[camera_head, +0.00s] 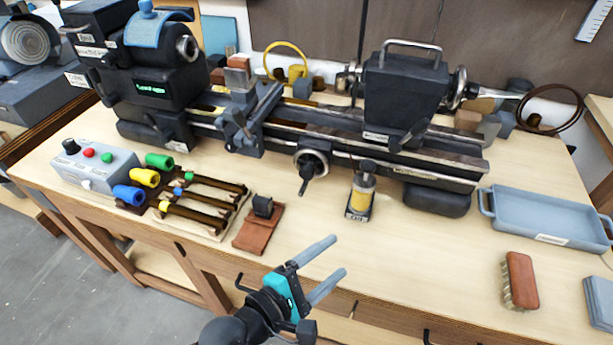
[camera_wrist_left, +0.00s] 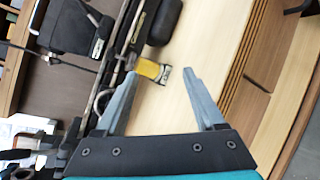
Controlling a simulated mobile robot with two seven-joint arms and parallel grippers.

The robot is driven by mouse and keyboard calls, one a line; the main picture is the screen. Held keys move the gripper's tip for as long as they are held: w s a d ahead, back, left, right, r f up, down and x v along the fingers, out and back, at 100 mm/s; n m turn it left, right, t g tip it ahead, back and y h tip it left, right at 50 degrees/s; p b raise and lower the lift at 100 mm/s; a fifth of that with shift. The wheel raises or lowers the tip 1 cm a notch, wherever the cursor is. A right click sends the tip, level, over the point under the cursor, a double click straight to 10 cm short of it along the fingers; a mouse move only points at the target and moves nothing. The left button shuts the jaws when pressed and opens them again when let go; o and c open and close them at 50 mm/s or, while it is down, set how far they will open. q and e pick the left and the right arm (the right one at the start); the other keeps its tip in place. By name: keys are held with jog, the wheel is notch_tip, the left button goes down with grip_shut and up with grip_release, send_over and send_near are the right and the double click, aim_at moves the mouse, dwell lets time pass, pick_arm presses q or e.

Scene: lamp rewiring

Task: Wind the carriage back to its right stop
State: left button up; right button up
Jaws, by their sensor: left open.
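The lathe carriage (camera_head: 248,122), with a tool post (camera_head: 238,75) on top, sits on the bed (camera_head: 345,132) left of the middle, in the head view. A handwheel (camera_head: 311,163) with a dark crank handle (camera_head: 305,187) pointing down is on the front of the lathe, right of the carriage. My left gripper (camera_head: 338,255) is open and empty over the bench front, apart from the handwheel. Its spread fingers (camera_wrist_left: 158,76) also show in the left wrist view. The handwheel is not clear there. My right gripper is not in view.
A yellow oil bottle (camera_head: 361,192) stands just right of the handwheel; it also shows in the left wrist view (camera_wrist_left: 149,69). The tailstock (camera_head: 404,90) is on the right of the bed. Yellow, green and blue-handled tools lie left; a brush (camera_head: 521,280) and tray (camera_head: 541,235) are right.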

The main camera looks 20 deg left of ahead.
pick_arm(q)
jog(key=w+a+r+n+t+y, duration=0.1)
jog(key=a+n+t+y, duration=0.15)
jog(key=n, duration=0.55)
jog(key=n+t+y, duration=0.2)
jog(key=n+y, duration=0.3)
jog(key=n, duration=0.6)
send_near(306, 176)
jog(key=shift+h, duration=0.25)
jog(key=w+p, duration=0.1)
jog(key=w, duration=0.8)
jog(key=shift+f+p, duration=0.1)
jog(key=shift+p, duration=0.2)
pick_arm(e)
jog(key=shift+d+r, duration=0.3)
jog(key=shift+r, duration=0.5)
pick_arm(q)
grip_shut()
